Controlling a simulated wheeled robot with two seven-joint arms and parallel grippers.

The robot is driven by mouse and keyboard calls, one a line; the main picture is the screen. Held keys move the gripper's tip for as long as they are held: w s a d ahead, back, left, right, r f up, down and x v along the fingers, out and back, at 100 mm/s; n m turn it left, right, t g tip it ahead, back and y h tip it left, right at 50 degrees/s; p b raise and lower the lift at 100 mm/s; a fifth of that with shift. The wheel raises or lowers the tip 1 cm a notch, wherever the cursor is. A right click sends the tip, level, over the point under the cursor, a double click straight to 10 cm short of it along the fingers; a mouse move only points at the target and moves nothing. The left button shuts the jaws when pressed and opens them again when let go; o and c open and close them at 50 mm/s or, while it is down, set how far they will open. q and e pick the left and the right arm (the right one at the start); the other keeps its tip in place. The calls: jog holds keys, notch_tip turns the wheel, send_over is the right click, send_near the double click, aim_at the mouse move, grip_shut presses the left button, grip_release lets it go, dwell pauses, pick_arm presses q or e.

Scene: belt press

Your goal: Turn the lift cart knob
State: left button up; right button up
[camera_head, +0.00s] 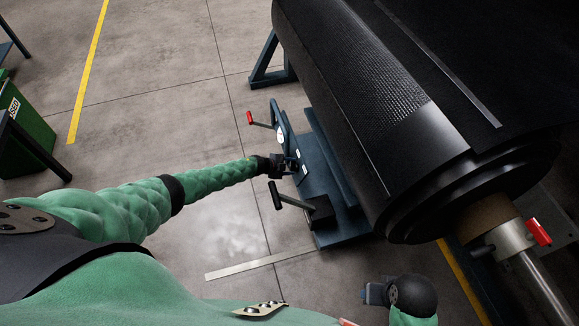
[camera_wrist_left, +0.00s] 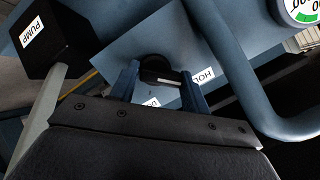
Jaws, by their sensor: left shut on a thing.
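The blue lift cart (camera_head: 343,222) stands on the floor under the black roll. My left gripper (camera_head: 291,165) is at the cart's panel. In the left wrist view the black knob (camera_wrist_left: 158,74) sits on the blue panel between the two blue fingers of my left gripper (camera_wrist_left: 160,88), which is shut on it. A label reading "HOL…" shows upside down beside the knob, partly hidden; another label below it is mostly covered. My right gripper (camera_head: 373,292) is near the bottom edge, away from the cart; its fingers are too small to judge.
A pump block (camera_wrist_left: 55,38) with a lever (camera_head: 292,200) stands close to my left gripper. A red-handled lever (camera_head: 262,122) and a gauge (camera_head: 281,135) are on the cart's far side. The large black roll (camera_head: 350,90) overhangs the right.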

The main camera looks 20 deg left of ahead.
pick_arm(q)
jog(key=shift+w+r, duration=0.25)
jog(key=o, duration=0.8)
jog(key=shift+o, duration=0.7)
jog(key=shift+f, duration=0.1)
jog(key=shift+s, duration=0.1)
jog(key=v, duration=0.7)
jog(key=shift+s+a+r+p, duration=0.2)
jog(key=shift+a+p, duration=0.1)
jog(key=shift+p, duration=0.1)
pick_arm(e)
jog(key=shift+s+d+r, duration=0.25)
jog(key=shift+d+r, duration=0.2)
jog(key=shift+r, duration=0.25)
jog(key=shift+f, duration=0.1)
